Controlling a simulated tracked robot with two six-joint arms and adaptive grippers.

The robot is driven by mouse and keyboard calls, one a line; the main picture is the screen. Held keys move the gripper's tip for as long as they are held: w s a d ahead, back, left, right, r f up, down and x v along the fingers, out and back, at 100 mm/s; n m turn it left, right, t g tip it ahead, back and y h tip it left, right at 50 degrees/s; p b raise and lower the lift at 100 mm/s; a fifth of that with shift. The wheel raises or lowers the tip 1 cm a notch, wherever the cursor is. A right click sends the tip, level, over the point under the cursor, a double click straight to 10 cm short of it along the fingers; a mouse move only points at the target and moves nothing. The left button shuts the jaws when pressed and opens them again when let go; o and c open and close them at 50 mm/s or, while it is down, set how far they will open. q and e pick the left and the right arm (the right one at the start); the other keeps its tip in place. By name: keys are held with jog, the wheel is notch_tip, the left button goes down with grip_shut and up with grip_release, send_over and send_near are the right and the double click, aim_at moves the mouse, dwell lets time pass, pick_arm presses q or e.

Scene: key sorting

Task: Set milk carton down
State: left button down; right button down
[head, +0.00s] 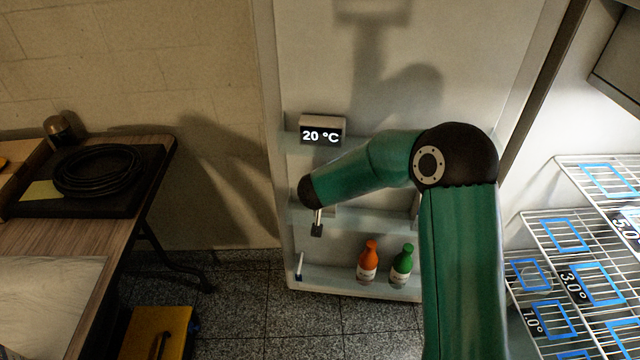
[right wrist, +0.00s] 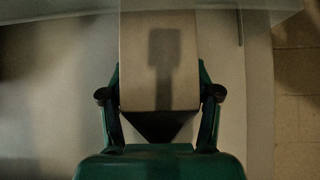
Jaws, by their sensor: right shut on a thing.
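My right gripper (right wrist: 160,94) is shut on the milk carton (right wrist: 138,62), a plain pale box between its two fingers in the right wrist view. The carton's lower part is in dark shadow near the palm. In the head view my green right arm reaches left across the open fridge door (head: 292,60). One dark fingertip (head: 317,229) shows below the arm's end, in front of the door's middle shelf (head: 365,217). The carton is mostly or wholly hidden there, so I cannot tell whether it touches a shelf. My left gripper is not in view.
An orange bottle (head: 367,262) and a green bottle (head: 402,265) stand on the door's bottom shelf. A 20 °C display (head: 322,130) sits on the upper shelf. Wire racks (head: 545,232) with blue frames are at right, a table (head: 62,236) at left. A yellow box (head: 158,330) is on the floor.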

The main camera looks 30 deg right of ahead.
jog(key=shift+w+f, duration=0.15)
jog(key=shift+f, duration=0.65)
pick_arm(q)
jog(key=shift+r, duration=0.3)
pick_arm(e)
jog(key=shift+b, duration=0.3)
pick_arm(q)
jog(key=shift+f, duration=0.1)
pick_arm(e)
jog(key=shift+c, duration=1.2)
grip_release()
jog(key=shift+f, duration=0.1)
